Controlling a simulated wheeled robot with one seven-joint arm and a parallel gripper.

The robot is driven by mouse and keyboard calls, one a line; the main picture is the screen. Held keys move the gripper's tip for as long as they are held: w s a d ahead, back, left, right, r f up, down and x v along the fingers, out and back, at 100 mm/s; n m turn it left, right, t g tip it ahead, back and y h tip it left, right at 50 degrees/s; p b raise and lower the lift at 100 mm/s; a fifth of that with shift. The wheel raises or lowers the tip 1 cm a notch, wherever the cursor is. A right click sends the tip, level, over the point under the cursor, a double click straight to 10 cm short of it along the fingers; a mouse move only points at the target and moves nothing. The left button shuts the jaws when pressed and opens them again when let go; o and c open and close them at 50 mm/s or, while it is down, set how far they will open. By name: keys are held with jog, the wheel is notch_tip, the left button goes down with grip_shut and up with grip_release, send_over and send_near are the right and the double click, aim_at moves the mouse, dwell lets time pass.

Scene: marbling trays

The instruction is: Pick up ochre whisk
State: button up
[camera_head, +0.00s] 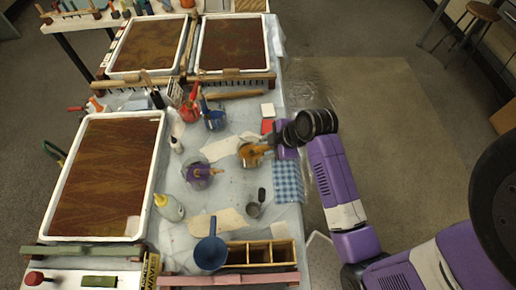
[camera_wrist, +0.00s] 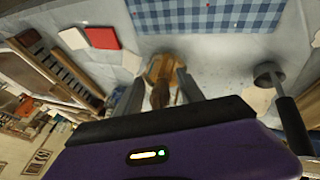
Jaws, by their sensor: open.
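The ochre whisk (camera_head: 256,149) stands in or on a small pot at the middle right of the table, near its right edge. In the wrist view the ochre whisk (camera_wrist: 162,72) shows between my two fingers, its brown handle end toward the palm. My gripper (camera_head: 272,146) reaches in from the right, beside the whisk. In the wrist view my gripper (camera_wrist: 158,88) is open, with one finger on each side of the whisk. I cannot tell whether either finger touches it. The lower part of the whisk is hidden.
A blue checked cloth (camera_head: 288,181) and a grey ladle (camera_head: 254,209) lie nearby. A red card (camera_head: 267,126) lies behind. A purple-topped pot (camera_head: 200,173) stands left; red (camera_head: 190,107) and blue (camera_head: 213,118) ones stand farther back. A marbling tray (camera_head: 152,180) fills the left side.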

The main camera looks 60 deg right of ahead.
grip_shut()
jog(key=shift+r, duration=0.1)
